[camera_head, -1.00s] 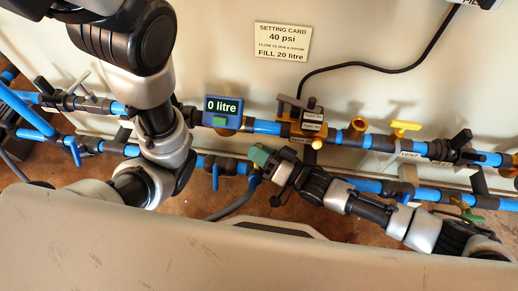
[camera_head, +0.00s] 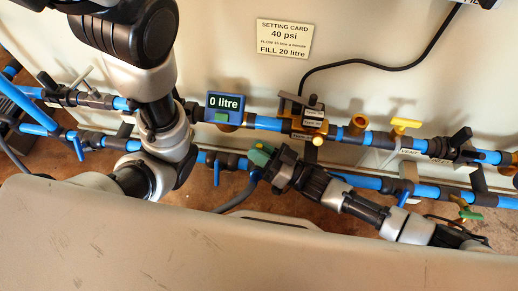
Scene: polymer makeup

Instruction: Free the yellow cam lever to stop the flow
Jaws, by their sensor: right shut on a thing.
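A yellow handle (camera_head: 405,122) sits on a stub of the upper pipe at the right, just above a tag that seems to read VENT. Which part is the yellow cam lever is not certain. My right gripper (camera_head: 268,157) is left of that handle and apart from it. It is shut on a green part (camera_head: 260,153) at the lower pipe, where a dark hose (camera_head: 238,200) hangs. The fingers hide much of this part. My left arm comes down from the upper left, and its gripper does not show.
A blue meter (camera_head: 225,107) reads 0 litre. A yellow-brown block with a dark lever (camera_head: 303,115) is on the upper pipe. A setting card (camera_head: 284,39) hangs on the pale wall. Blue-handled valves (camera_head: 217,172) line the lower pipe. A beige surface (camera_head: 250,250) fills the front.

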